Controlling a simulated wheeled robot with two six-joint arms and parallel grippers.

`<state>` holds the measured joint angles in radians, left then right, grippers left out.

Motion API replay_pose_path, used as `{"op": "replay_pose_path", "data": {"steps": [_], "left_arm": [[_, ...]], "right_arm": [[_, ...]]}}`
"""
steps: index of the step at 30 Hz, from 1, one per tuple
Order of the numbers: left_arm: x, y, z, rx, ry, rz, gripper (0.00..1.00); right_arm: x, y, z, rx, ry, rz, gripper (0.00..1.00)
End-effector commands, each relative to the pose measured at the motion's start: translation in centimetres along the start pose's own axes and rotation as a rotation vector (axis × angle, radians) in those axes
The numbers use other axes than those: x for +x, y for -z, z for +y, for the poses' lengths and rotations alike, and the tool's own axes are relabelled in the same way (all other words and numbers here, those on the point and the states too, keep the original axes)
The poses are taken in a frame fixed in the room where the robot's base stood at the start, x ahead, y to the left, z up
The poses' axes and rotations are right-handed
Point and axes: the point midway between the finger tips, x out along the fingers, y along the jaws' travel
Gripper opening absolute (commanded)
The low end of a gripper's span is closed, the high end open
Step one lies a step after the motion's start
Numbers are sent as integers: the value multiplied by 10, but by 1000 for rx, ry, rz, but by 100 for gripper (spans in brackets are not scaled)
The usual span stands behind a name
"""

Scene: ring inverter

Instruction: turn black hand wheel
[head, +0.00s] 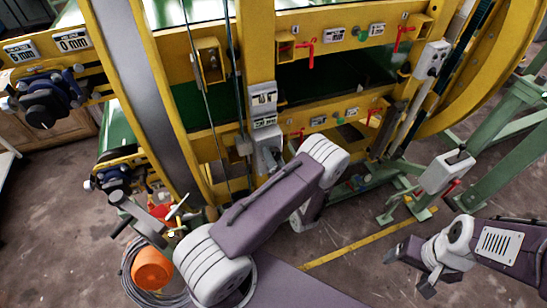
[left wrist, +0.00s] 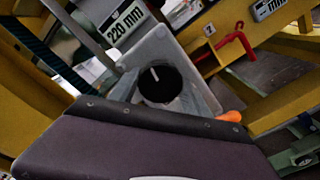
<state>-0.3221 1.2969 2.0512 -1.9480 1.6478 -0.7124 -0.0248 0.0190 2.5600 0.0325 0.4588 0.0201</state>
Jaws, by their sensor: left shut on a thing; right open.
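The black hand wheel (left wrist: 160,84), round with a white mark, shows in the middle of the left wrist view. It sits in front of a grey housing (left wrist: 202,82), just below a "228 mm" display (left wrist: 122,22). The same housing (head: 267,150) shows in the head view, partly behind my left arm. My right gripper (head: 412,268) is open and empty at the lower right of the head view, well away from the machine.
A large yellow ring frame (head: 255,45) fills the back. Red handles (head: 307,50) stick out from its crossbars, one (left wrist: 236,45) close to the right of the wheel. An orange bucket (head: 152,270) and coiled cable stand at lower left.

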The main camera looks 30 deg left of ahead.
Motion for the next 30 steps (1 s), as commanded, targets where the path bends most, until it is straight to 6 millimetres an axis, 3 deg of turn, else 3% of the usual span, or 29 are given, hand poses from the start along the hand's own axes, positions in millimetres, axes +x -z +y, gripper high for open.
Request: {"op": "replay_pose_path", "data": {"steps": [1, 2, 3, 4, 14, 24, 30], "left_arm": [[0, 0, 0, -1, -1, -1, 15], [0, 0, 0, -1, 0, -1, 64], [0, 0, 0, -1, 0, -1, 75], [0, 0, 0, -1, 0, -1, 78], [-3, 0, -1, -1, 1, -1, 78], [-67, 0, -3, -1, 4, -6, 78], [-89, 0, -1, -1, 0, -2, 78]], "right_arm": [[0, 0, 0, 0, 0, 0, 78], [0, 0, 0, 0, 0, 0, 78], [0, 0, 0, 0, 0, 0, 78], [0, 0, 0, 0, 0, 0, 78], [2, 0, 0, 0, 0, 0, 78], [20, -2, 0, 0, 0, 0, 78], [23, -2, 0, 0, 0, 0, 78]]}}
